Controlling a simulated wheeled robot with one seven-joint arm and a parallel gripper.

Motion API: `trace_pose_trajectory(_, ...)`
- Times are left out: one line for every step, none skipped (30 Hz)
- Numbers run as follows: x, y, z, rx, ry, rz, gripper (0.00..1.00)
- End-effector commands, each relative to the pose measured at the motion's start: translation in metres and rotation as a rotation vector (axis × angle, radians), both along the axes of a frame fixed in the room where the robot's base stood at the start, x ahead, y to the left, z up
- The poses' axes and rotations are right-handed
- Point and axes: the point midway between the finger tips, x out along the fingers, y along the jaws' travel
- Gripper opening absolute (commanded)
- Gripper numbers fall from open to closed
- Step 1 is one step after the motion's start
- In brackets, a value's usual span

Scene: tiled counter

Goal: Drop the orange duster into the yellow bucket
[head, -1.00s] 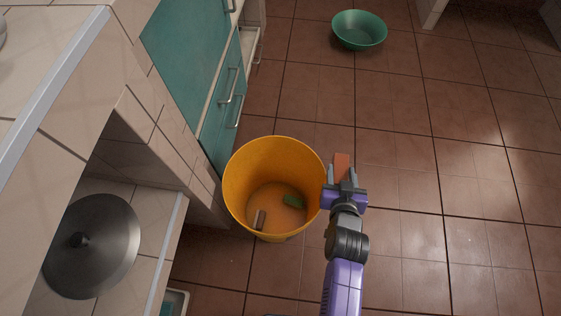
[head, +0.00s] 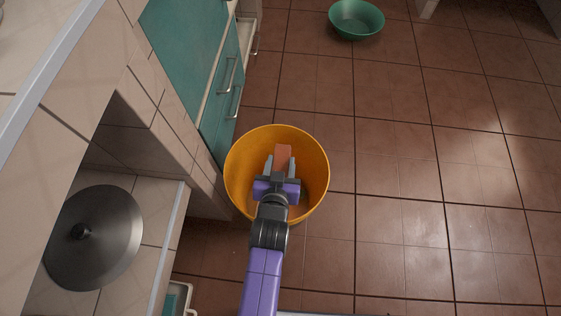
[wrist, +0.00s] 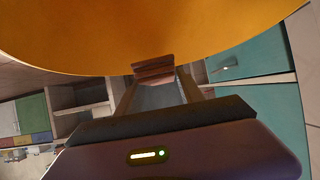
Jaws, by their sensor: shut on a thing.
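The yellow bucket (head: 315,160) stands on the floor beside the tiled counter, its mouth facing up. My gripper (head: 281,163) is over the bucket's mouth in the head view, shut on the orange duster (head: 283,152). The duster sticks out past the fingertips. In the wrist view the duster (wrist: 153,70) sits between the fingers (wrist: 156,88), with the bucket's yellow wall (wrist: 150,30) filling the top. How deep the duster is relative to the rim, I cannot tell.
A tiled counter with a shelf holding a round metal lid (head: 93,237) is on the left. Teal drawers (head: 222,105) stand behind the bucket. A green basin (head: 356,18) is on the floor at the back. The tiled floor at right is clear.

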Motion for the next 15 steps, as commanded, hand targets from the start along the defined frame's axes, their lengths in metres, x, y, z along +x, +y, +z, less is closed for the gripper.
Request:
trace_pose_trajectory(0.000,0.000,-0.012,0.000,0.000,0.000,0.06)
trace_pose_trajectory(0.000,0.000,-0.015,0.000,0.000,0.000,0.06)
trace_pose_trajectory(0.000,0.000,-0.018,0.000,0.000,-0.001,0.06)
trace_pose_trajectory(0.000,0.000,-0.020,0.000,0.000,-0.001,0.06)
trace_pose_trajectory(0.000,0.000,-0.022,-0.001,-0.001,-0.001,0.06)
trace_pose_trajectory(0.000,0.000,-0.023,0.000,-0.001,0.000,0.06)
trace_pose_trajectory(0.000,0.000,-0.024,0.000,-0.001,0.000,0.06)
trace_pose_trajectory(0.000,0.000,-0.024,0.000,-0.001,0.000,0.06)
trace_pose_trajectory(0.000,0.000,-0.024,-0.001,-0.001,-0.001,0.06)
trace_pose_trajectory(0.000,0.000,-0.024,0.000,-0.001,0.000,0.06)
trace_pose_trajectory(0.000,0.000,-0.024,0.000,-0.001,0.000,0.06)
trace_pose_trajectory(0.000,0.000,-0.024,0.000,-0.001,0.000,0.06)
trace_pose_trajectory(0.000,0.000,-0.023,0.000,-0.001,0.000,0.06)
trace_pose_trajectory(0.000,0.000,-0.023,0.000,-0.001,0.000,0.06)
trace_pose_trajectory(0.000,0.000,-0.023,0.000,-0.001,0.000,0.06)
